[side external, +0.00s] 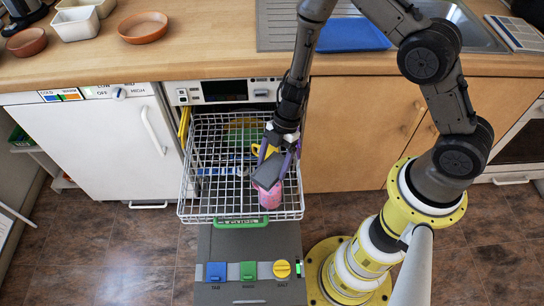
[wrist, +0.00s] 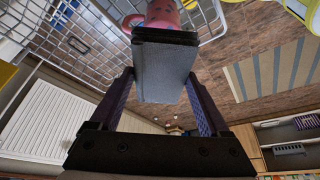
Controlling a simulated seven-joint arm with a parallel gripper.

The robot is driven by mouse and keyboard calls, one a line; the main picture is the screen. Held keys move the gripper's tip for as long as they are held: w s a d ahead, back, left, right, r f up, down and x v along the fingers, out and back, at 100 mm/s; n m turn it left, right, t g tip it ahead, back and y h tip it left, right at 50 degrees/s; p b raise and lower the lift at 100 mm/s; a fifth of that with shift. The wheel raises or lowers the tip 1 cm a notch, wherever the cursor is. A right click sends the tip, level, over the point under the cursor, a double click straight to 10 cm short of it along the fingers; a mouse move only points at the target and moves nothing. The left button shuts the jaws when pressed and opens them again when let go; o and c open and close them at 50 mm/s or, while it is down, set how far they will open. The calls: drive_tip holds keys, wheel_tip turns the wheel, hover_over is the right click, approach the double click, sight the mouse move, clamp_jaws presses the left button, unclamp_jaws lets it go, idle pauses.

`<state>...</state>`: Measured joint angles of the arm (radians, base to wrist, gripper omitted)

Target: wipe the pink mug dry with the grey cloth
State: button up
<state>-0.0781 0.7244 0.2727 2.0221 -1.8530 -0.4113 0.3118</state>
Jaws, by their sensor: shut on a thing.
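The pink mug (side external: 270,196) stands near the front right of the white dishwasher rack. Its top is partly hidden by the cloth and my gripper. In the wrist view the pink mug (wrist: 162,15) shows at the top edge, just beyond the cloth. The grey cloth (wrist: 163,72) looks like a folded block between my fingers, and it also shows in the side view (side external: 267,174). My gripper (wrist: 163,80) is shut on the grey cloth, and in the side view my gripper (side external: 270,168) points down over the rack. The cloth is at the mug's top; I cannot tell whether they touch.
The white wire rack (side external: 199,214) is pulled out and surrounds the mug. A yellow mug (side external: 262,149) and a green item (side external: 243,131) are farther back in it. The wooden counter (side external: 210,55) is behind, with brown and white dishes at left. Below the rack is a grey panel (side external: 227,250).

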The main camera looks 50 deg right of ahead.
drive_tip(key=shift+f, duration=2.8)
drive_tip(key=shift+s+a+f, duration=0.1)
drive_tip(key=shift+a+f, duration=0.1)
drive_tip(key=shift+f, duration=0.05)
drive_tip(key=shift+s+a+f, duration=0.1)
drive_tip(key=shift+s+a, duration=0.1)
drive_tip(key=shift+a, duration=0.45)
drive_tip(key=shift+s+a, duration=0.2)
drive_tip(key=shift+a, duration=0.4)
drive_tip(key=d, duration=0.1)
drive_tip(key=w+d, duration=0.1)
drive_tip(key=d, duration=0.1)
drive_tip(key=shift+s+a, duration=0.3)
drive_tip(key=shift+a, duration=0.55)
drive_tip(key=shift+s+a, duration=0.25)
drive_tip(key=shift+a, duration=0.55)
drive_tip(key=d, duration=0.1)
drive_tip(key=w+d, duration=0.1)
drive_tip(key=d, duration=0.1)
drive_tip(key=shift+d, duration=0.1)
drive_tip(key=shift+r, duration=4.05)
